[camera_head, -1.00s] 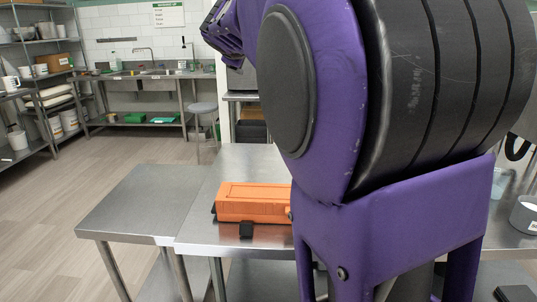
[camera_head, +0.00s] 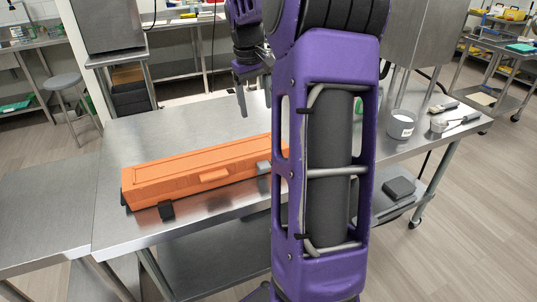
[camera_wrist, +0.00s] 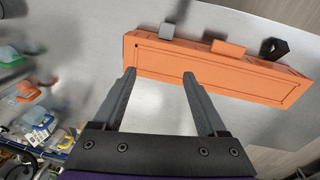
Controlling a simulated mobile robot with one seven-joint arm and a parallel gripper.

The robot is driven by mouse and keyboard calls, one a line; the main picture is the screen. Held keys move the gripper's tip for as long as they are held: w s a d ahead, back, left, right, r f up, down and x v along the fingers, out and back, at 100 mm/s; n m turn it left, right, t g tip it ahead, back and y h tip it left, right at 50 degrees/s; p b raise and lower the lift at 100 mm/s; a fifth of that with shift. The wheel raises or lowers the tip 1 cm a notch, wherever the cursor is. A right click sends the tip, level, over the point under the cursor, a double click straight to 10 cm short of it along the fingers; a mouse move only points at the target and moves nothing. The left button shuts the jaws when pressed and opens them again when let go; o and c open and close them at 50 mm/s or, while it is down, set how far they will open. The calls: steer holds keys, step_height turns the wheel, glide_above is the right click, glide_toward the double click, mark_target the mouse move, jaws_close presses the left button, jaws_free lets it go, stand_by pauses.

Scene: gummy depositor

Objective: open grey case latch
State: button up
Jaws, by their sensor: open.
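A long orange case (camera_head: 195,168) lies closed on the steel table; the wrist view shows it too (camera_wrist: 215,72). Its front has a grey latch (camera_head: 263,167) near the right end, partly beside my arm, an orange handle (camera_head: 213,175) in the middle, and a black latch (camera_head: 166,210) near the left end that sticks out. In the wrist view the grey latch (camera_wrist: 166,31), handle (camera_wrist: 228,47) and black latch (camera_wrist: 275,47) line the upper edge. My gripper (camera_head: 256,100) is open and empty, pointing down behind the case; its fingers (camera_wrist: 159,73) do not visibly touch it.
The steel table (camera_head: 135,135) is bare around the case. A white tub (camera_head: 402,124) and a scoop (camera_head: 440,123) stand on its right part. In the wrist view, several containers (camera_wrist: 38,120) sit at the left. A stool (camera_head: 65,85) stands on the floor at back left.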

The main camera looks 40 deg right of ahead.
mark_target(265, 165)
steer(key=shift+m+y, duration=0.5)
steer(key=shift+y, duration=0.3)
steer(key=f, duration=0.6)
steer(key=s+f, duration=0.1)
steer(key=f, duration=0.4)
steer(key=s+f, duration=0.1)
steer(key=f, duration=0.5)
steer(key=shift+s+d+f, duration=0.2)
steer(key=shift+d+f, duration=0.15)
jaws_close()
